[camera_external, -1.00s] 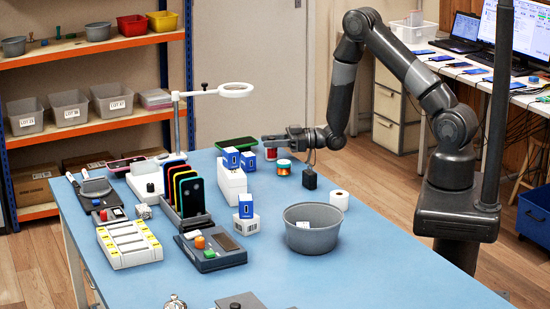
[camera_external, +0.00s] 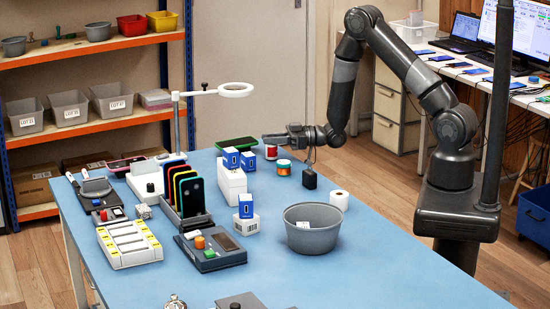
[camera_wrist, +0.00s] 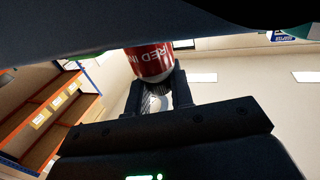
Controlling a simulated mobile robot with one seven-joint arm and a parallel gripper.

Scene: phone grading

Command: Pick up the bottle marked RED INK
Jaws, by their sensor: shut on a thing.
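The bottle with a red label reading "RED IN" (camera_wrist: 152,62) shows in the wrist view, between the two fingers of my gripper (camera_wrist: 157,92). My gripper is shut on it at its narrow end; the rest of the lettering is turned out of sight. In the external view the red bottle (camera_external: 271,153) hangs just under the fingertips of my gripper (camera_external: 270,139), at the far side of the blue table. Its base looks slightly above the table top, though the gap is small.
A jar with an orange band (camera_external: 284,168) stands close to the right of the bottle, and a black block (camera_external: 309,179) beyond it. White boxes with blue packs (camera_external: 231,175) stand to the left. A grey bin (camera_external: 312,239) is nearer; the table's right front is clear.

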